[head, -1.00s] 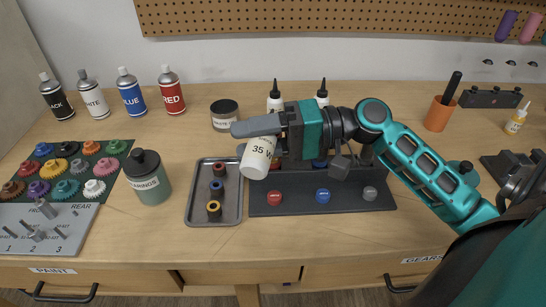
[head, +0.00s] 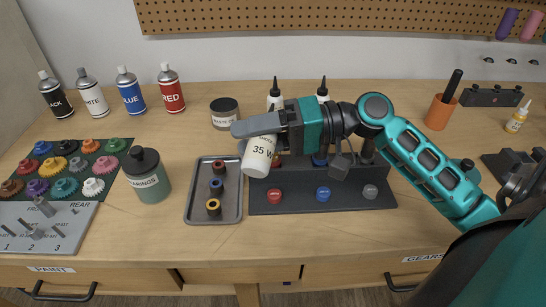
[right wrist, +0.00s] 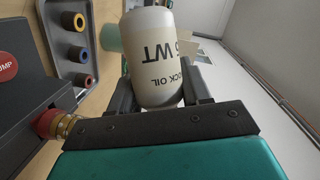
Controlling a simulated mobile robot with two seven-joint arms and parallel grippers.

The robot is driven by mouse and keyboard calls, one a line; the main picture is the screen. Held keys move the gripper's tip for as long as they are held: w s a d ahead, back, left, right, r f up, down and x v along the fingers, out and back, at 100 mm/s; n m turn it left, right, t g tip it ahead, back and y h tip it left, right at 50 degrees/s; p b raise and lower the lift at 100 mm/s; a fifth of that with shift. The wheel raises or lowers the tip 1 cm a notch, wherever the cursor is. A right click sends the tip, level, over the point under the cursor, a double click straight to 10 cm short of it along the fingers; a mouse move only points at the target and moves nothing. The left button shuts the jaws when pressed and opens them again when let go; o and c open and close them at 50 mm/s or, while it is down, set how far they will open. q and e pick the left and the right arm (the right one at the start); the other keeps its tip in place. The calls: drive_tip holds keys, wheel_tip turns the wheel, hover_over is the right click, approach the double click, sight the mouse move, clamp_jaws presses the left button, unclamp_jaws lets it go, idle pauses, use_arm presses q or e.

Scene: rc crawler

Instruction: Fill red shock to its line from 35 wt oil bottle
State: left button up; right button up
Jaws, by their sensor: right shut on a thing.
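My right gripper (head: 262,132) is shut on the white and cream 35 wt oil bottle (head: 258,158). The bottle is tilted, its lower end leaning left and its upper part hidden by the gripper. In the right wrist view the bottle (right wrist: 153,60) sits between both fingers, label upside down. The bottle is in front of the dark shock stand's (head: 300,209) left end. A red-capped part with a gold collar, seemingly the red shock (right wrist: 48,124), shows beside the gripper in the wrist view. In the head view it is mostly hidden; its fill line is not visible. My left gripper is not in view.
Red, blue and grey buttons (head: 322,195) line the stand's front. A grey tray (head: 229,214) with several ringed parts lies left of it. Two more nozzle bottles (head: 323,88) stand behind my arm. A dark green jar (head: 147,178) stands farther left. The front table strip is clear.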

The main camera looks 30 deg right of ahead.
drive_tip(key=shift+w+d+f+n, duration=0.15)
drive_tip(key=shift+f+n, duration=0.1)
drive_tip(key=shift+n, duration=0.35)
drive_tip(key=n+h, duration=0.1)
drive_tip(key=w+d+r+n+h, duration=0.1)
drive_tip(key=n, duration=0.1)
drive_tip(key=d+r+n+t+h, duration=0.1)
drive_tip(key=shift+w+r+n, duration=0.2)
drive_tip(key=shift+w+n, duration=0.15)
drive_tip(key=shift+n, duration=0.05)
drive_tip(key=shift+a, duration=0.1)
